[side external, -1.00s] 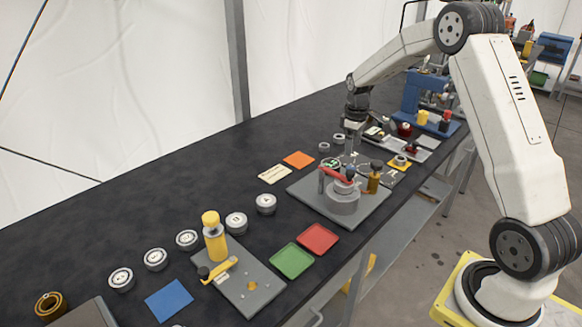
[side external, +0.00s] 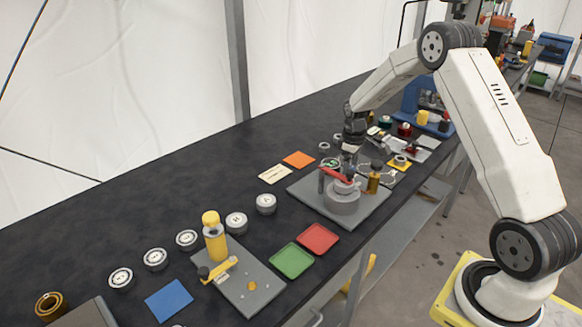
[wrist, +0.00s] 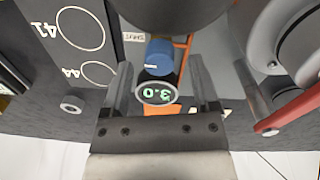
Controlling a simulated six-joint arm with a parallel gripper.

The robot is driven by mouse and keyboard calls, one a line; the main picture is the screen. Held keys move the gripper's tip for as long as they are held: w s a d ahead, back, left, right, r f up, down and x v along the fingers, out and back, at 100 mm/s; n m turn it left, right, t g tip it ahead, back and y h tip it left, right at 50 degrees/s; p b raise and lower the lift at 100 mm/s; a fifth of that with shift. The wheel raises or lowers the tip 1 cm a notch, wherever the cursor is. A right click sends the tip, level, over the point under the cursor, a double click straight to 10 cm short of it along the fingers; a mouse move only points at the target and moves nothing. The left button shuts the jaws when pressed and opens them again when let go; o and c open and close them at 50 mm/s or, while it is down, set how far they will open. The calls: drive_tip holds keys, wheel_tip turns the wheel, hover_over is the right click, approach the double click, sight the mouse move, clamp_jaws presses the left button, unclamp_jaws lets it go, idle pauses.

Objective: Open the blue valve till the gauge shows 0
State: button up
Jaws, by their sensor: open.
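The blue valve (wrist: 158,56) is a small round knob in the wrist view, directly beside the dark round gauge (wrist: 156,93). The gauge has lit green digits, a 3 and a 0, seen upside down; I cannot tell their order for sure. My gripper (wrist: 160,64) is open, with one finger on each side of the valve and gauge; I cannot tell whether either touches. In the side view my gripper (side external: 350,160) is low over the grey fixture plate (side external: 308,192), behind the red lever (side external: 336,174), and largely hides the valve.
A grey cylinder (side external: 343,202) and a brass-coloured cylinder (side external: 373,184) stand close to my gripper. The red lever also shows at the right of the wrist view (wrist: 290,113). Left of the plate are an orange pad (side external: 299,160) and open black table.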

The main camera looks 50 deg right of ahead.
drive_tip(key=shift+f, duration=0.4)
clamp_jaws()
